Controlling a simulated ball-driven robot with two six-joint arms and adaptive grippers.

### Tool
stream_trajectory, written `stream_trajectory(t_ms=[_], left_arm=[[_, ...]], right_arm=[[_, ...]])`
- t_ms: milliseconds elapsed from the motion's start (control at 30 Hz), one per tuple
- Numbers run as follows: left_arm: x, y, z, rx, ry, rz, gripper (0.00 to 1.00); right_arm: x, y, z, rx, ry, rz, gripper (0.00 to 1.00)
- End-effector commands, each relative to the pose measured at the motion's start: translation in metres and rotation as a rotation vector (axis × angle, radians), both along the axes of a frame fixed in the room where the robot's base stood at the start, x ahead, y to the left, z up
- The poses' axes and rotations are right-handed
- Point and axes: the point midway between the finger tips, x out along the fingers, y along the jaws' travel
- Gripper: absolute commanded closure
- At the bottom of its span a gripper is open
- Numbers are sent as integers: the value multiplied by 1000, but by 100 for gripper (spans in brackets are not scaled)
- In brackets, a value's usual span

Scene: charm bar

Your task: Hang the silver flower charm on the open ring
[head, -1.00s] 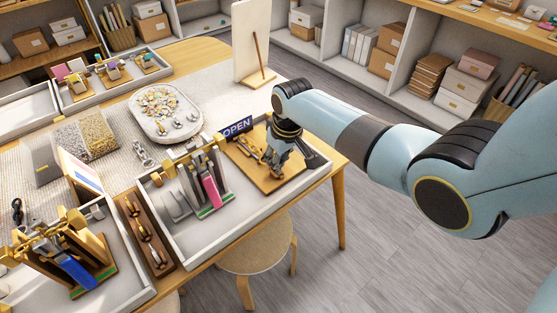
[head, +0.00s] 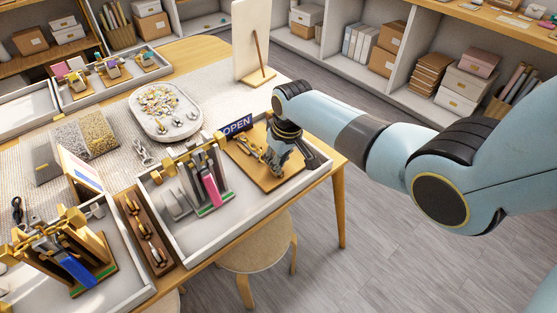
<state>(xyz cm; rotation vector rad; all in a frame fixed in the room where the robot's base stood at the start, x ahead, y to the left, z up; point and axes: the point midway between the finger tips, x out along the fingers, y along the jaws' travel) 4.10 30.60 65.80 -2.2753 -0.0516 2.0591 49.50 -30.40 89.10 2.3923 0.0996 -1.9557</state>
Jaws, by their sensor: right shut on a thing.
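My right gripper (head: 274,172) reaches down from the right over the wooden board (head: 282,183) at the right end of the white tray. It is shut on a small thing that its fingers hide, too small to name. Gold-coloured tools (head: 247,147) lie on the board just left of it. Several small charms lie in the white oval dish (head: 149,128) behind; I cannot tell whether the silver flower charm is among them. The open ring cannot be picked out at this size. My left gripper is not in view.
A blue OPEN sign (head: 236,126) stands behind the board. A stand with a pink strip (head: 210,188) rises in the white tray (head: 222,231), left of the gripper. Another stand with a blue strip (head: 77,268) is at front left. A stool (head: 258,248) stands below.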

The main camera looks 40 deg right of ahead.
Motion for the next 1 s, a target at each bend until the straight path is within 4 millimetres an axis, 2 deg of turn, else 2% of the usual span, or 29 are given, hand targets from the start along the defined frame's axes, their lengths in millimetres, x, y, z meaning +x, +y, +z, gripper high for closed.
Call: stream_trajectory(t_ms=[1000], left_arm=[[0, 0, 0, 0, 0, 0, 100]], right_arm=[[0, 0, -6, 0, 0, 0, 100]])
